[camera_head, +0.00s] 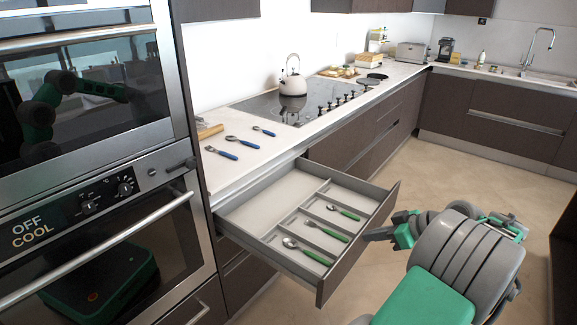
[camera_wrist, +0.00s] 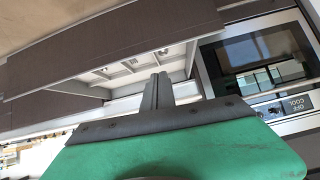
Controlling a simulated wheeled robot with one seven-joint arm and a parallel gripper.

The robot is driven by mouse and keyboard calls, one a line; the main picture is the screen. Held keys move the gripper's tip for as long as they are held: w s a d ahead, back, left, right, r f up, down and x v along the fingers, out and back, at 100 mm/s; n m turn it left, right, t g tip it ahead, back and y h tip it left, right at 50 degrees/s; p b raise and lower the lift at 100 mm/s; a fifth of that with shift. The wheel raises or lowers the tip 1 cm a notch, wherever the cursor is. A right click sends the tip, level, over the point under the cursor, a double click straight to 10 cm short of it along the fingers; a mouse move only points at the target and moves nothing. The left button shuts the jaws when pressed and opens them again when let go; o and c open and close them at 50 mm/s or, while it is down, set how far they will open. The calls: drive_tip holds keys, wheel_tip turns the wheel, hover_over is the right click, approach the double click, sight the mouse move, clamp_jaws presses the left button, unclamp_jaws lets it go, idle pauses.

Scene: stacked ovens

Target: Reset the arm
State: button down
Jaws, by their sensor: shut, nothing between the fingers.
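My gripper (camera_head: 380,233) is at the lower right of the head view, just outside the front of an open drawer. Its fingers point left toward the drawer front and it holds nothing. In the wrist view my gripper (camera_wrist: 158,82) shows its fingers together, in front of the drawer's front panel and interior. My arm is extended low beside the open drawer (camera_head: 393,212), and the gripper looks close to the panel. I cannot tell whether it touches it.
The drawer holds several green-handled utensils (camera_head: 325,232) in its compartments. Blue-handled utensils (camera_head: 221,152) lie on the counter (camera_head: 225,172). A kettle (camera_head: 292,80) stands on the cooktop (camera_head: 262,103). Stacked ovens (camera_head: 95,225) stand at left. Floor (camera_head: 455,165) is clear behind my arm.

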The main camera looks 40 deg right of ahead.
drive_tip(key=s+a+f+m+g, duration=0.2)
drive_tip(key=s+f+m+g, duration=0.3)
drive_tip(key=s+f+m, duration=0.65)
drive_tip(key=s+a+f+m+g, duration=0.1)
drive_tip(key=a+f+m+g, duration=0.1)
drive_tip(key=a+m, duration=0.25)
drive_tip(key=w+a+r+n+h+p, duration=0.1)
drive_tip(key=w+a+r+n, duration=0.3)
drive_tip(key=a, duration=0.7)
drive_tip(key=w+a+r+n+h+p, duration=0.1)
drive_tip(key=w+a+r+n+p, duration=0.2)
drive_tip(key=a+r, duration=0.6)
drive_tip(key=w+a+r+n+h+p, duration=0.1)
drive_tip(key=w+a+r+n, duration=0.5)
drive_tip(key=a, duration=0.7)
drive_tip(key=shift+w+a+r+t+p, duration=0.15)
drive_tip(key=shift+a+r+t+p, duration=0.2)
drive_tip(key=shift+p, duration=0.3)
drive_tip(key=shift+d, duration=0.1)
